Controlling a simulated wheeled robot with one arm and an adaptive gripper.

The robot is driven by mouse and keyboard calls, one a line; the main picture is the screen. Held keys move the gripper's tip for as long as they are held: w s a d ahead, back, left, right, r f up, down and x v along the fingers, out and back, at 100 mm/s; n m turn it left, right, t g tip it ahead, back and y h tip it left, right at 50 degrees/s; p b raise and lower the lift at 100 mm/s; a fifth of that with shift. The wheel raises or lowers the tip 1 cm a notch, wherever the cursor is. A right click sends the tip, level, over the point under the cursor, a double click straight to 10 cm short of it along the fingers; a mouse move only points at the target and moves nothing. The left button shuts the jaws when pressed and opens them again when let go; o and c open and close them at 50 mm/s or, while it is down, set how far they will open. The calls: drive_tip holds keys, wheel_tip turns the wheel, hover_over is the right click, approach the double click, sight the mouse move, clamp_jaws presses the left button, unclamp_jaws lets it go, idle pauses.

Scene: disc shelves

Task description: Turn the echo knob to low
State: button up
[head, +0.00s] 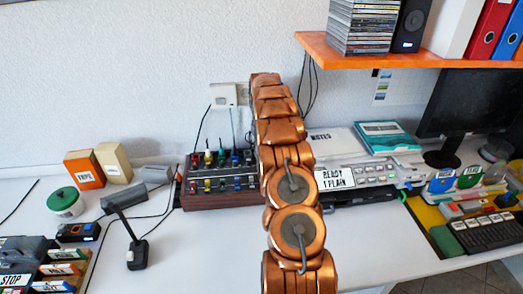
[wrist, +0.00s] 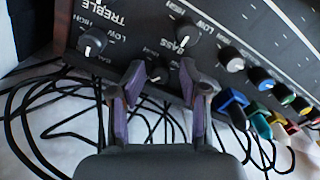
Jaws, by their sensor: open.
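The dark mixer panel fills the upper part of the wrist view (wrist: 135,30). In the head view it is the wood-sided mixer (head: 186,200) on the desk, partly hidden by my arm. My gripper (wrist: 163,80) is open, its two purple-padded fingers pointing at the panel's edge. A small dark knob (wrist: 158,73) shows between the fingertips, apart from them as far as I can see. A knob by the word TREBLE (wrist: 92,44) is to the left, and a knob by BASS (wrist: 187,36) is above right. I cannot read an echo label. The head view does not show my fingers.
Several coloured knobs and plugs (wrist: 262,78) line the panel at right. Black cables (wrist: 60,120) loop below it. In the head view, an orange shelf (head: 400,53) overhangs at right, and a silver device (head: 355,170) stands right of my arm.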

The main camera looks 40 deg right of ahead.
drive_tip(key=shift+r, duration=3.95)
drive_tip(key=shift+c, duration=1.3)
drive_tip(key=m, duration=0.4)
drive_tip(key=m+b, duration=0.1)
drive_tip(key=m, duration=0.5)
drive_tip(key=shift+f+p, duration=0.3)
drive_tip(key=shift+f, duration=0.5)
drive_tip(key=shift+a+f+p, duration=0.1)
drive_tip(key=shift+f+p, duration=0.7)
drive_tip(key=shift+f, duration=2.35)
clamp_jaws()
